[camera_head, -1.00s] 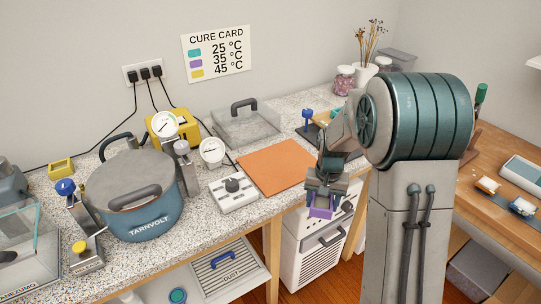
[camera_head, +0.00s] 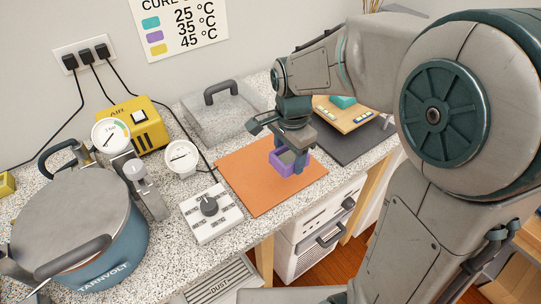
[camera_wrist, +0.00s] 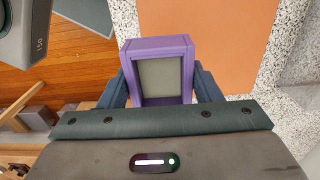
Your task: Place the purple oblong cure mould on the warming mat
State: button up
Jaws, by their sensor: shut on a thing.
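The purple oblong mould (camera_head: 281,168), an open box with a grey inside, is held between the fingers of my gripper (camera_head: 290,160). In the head view it appears over the right part of the orange warming mat (camera_head: 243,182); I cannot tell whether it touches the mat. In the wrist view the mould (camera_wrist: 158,43) sits between the two dark blue fingers of my gripper (camera_wrist: 160,88). The bare orange mat (camera_wrist: 205,30) shows behind and to the right of it, with wooden floor to the left.
A white dial box (camera_head: 211,211) stands at the mat's front left. A clear lidded box (camera_head: 222,117) is behind the mat. A dark mat with a wooden board (camera_head: 346,115) lies to the right.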

send_over(270, 167)
notch_tip(270, 167, down, 5)
jog(key=shift+r+p, duration=0.1)
jog(key=shift+p, duration=0.35)
jog(key=shift+f, duration=2)
jog(key=shift+f, duration=0.25)
jog(key=o, duration=1)
jog(key=shift+r, duration=0.1)
jog(key=shift+o, duration=0.2)
notch_tip(270, 167, up, 12)
jog(key=shift+r, duration=0.2)
